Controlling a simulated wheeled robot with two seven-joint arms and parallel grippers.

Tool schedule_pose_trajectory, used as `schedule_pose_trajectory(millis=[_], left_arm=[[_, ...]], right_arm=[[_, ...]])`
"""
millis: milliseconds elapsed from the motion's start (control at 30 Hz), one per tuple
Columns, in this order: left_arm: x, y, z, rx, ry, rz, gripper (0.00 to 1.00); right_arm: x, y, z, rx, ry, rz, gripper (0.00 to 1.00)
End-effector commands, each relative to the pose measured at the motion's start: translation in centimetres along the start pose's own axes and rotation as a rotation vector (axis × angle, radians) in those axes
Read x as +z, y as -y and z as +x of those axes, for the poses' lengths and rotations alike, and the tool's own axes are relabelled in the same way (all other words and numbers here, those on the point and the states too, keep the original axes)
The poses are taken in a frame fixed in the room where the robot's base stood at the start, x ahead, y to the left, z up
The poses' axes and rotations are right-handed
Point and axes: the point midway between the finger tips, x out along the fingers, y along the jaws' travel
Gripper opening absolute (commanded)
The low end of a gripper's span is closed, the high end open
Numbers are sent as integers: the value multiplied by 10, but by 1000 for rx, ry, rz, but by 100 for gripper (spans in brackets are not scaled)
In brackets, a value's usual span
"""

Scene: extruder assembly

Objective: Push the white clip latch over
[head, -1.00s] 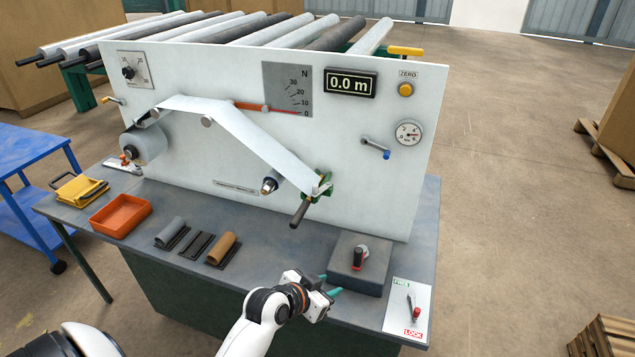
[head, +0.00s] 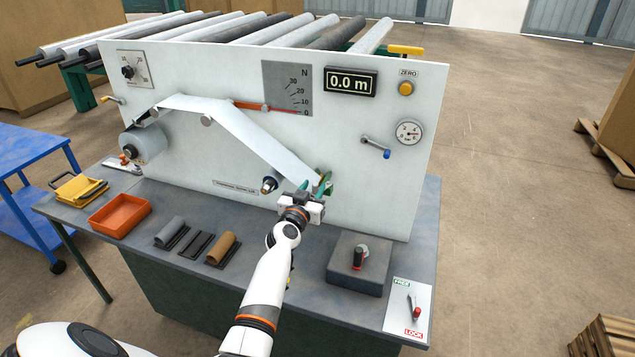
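The white web strip (head: 262,142) runs down the panel to a green clip (head: 326,178) at its lower end. The white latch on the clip is largely hidden behind my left gripper, so I cannot tell its position. My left gripper (head: 314,187) is at the clip, with its teal fingers apart and nothing clearly held between them. I cannot tell whether a finger touches the latch. The dark handle below the clip is hidden by my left arm. My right gripper is not in view.
The upright white panel (head: 215,80) stands right behind the clip. An orange tray (head: 119,229) lies left.

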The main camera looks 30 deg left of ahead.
Motion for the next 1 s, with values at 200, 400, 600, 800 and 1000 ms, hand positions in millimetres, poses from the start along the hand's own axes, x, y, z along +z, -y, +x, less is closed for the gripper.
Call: schedule_pose_trajectory(millis=[200, 400, 600, 800, 1000], left_arm=[[-2, 0, 32, -1, 0, 0, 37], [-1, -1, 43, 1, -1, 1, 37], [0, 0, 44, 1, -1, 1, 37], [0, 0, 44, 1, -1, 1, 17], [0, 0, 44, 1, -1, 1, 0]], right_arm=[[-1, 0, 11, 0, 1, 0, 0], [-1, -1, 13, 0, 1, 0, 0], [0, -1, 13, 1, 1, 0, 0], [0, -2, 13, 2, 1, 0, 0], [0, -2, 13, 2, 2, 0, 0]])
